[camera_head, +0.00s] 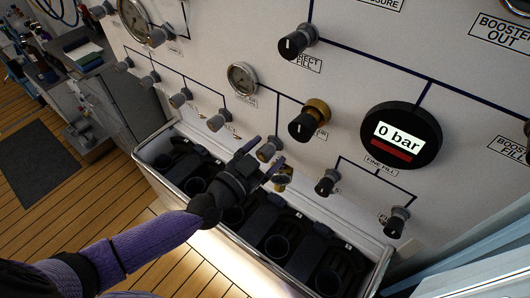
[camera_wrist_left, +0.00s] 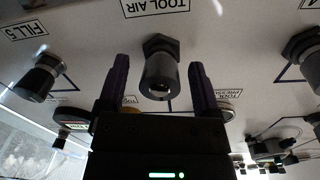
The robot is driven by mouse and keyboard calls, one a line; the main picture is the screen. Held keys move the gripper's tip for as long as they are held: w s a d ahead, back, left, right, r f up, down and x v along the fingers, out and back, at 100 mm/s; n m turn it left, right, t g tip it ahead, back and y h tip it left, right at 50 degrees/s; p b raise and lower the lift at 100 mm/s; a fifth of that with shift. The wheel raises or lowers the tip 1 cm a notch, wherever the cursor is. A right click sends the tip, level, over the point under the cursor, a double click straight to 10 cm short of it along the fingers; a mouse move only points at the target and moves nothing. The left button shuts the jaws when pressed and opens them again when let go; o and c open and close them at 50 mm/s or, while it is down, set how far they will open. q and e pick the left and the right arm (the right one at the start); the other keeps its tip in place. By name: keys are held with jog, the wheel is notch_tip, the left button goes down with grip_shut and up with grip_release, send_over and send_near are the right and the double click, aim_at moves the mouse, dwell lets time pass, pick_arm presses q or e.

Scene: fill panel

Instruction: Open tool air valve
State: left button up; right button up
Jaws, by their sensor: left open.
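The tool air valve is a dark round knob (camera_wrist_left: 160,72) on the pale panel, below the upside-down "TOOL AIR" label (camera_wrist_left: 155,8) in the left wrist view. My left gripper (camera_wrist_left: 160,85) is open, with one finger on each side of the knob. A gap shows between each finger and the knob in this view, so it is not gripped. In the head view the left gripper (camera_head: 266,155) reaches the lower panel, and its fingers are around a knob (camera_head: 268,149) there. How far the valve is turned cannot be told. My right gripper is out of view.
Other knobs flank it in the left wrist view, one at left (camera_wrist_left: 38,77) and one at right (camera_wrist_left: 305,55). A brass-collared knob (camera_head: 308,120) and a gauge reading 0 bar (camera_head: 401,135) are close by. A bin with dark holders (camera_head: 375,270) stands below.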

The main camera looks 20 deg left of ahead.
pick_arm(q)
grip_shut()
dwell(0.3)
